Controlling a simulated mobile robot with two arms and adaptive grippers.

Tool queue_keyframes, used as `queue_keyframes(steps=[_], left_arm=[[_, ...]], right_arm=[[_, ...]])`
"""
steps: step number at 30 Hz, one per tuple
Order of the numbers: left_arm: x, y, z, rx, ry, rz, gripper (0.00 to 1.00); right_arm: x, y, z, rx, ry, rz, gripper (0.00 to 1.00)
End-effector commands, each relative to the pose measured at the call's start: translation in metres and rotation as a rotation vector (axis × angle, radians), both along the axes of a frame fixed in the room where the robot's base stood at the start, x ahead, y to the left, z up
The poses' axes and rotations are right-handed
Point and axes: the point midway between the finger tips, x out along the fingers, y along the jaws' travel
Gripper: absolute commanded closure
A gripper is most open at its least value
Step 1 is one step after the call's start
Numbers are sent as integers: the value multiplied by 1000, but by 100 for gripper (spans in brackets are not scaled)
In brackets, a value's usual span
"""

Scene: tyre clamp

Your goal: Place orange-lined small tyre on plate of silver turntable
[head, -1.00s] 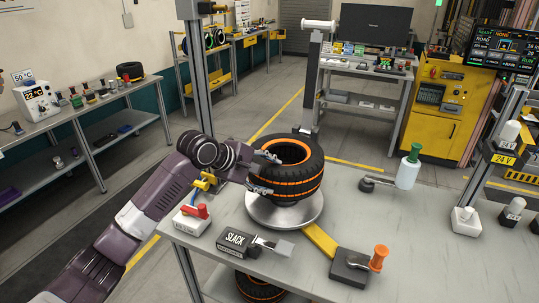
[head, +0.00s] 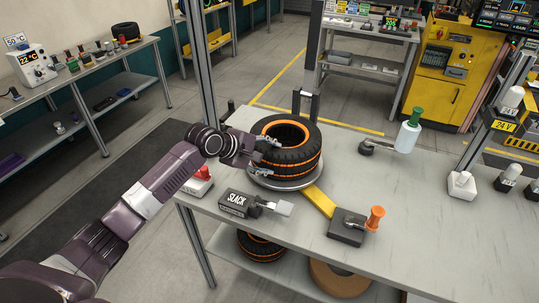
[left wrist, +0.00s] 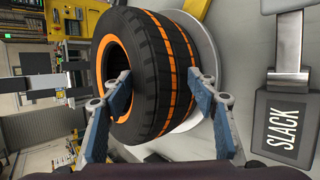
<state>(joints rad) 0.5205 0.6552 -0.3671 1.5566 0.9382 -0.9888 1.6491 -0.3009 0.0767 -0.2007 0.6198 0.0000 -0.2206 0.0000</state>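The orange-lined tyre (head: 300,160) lies flat over the round plate (head: 316,183) of the silver turntable. Its underside is close to or on the plate; the exact contact is hidden. My left gripper (head: 266,158) comes in from the left, one finger at the tyre's top edge and the other low by the plate. In the left wrist view the tyre (left wrist: 155,65) sits between the two fingers (left wrist: 160,82), which look closed across its width. The plate (left wrist: 207,50) shows behind it. My right gripper is not in view.
A box marked SLACK (head: 238,203) stands on the bench (head: 400,185) in front of the turntable. A yellow bar (head: 318,201) leads to an orange-handled block (head: 348,228). Another orange-lined tyre (head: 262,248) lies on the lower shelf.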

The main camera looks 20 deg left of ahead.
Motion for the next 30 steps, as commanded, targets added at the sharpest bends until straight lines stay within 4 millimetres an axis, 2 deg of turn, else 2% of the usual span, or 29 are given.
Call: queue_keyframes(steps=[1, 4, 17, 30], left_arm=[[0, 0, 0, 0, 0, 0, 41], [0, 0, 0, 0, -1, 0, 30], [-5, 4, 5, 1, -1, 0, 29], [-60, 32, 56, 3, -1, 0, 29]], right_arm=[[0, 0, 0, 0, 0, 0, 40], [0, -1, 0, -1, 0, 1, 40], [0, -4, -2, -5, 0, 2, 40], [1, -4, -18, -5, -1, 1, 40]])
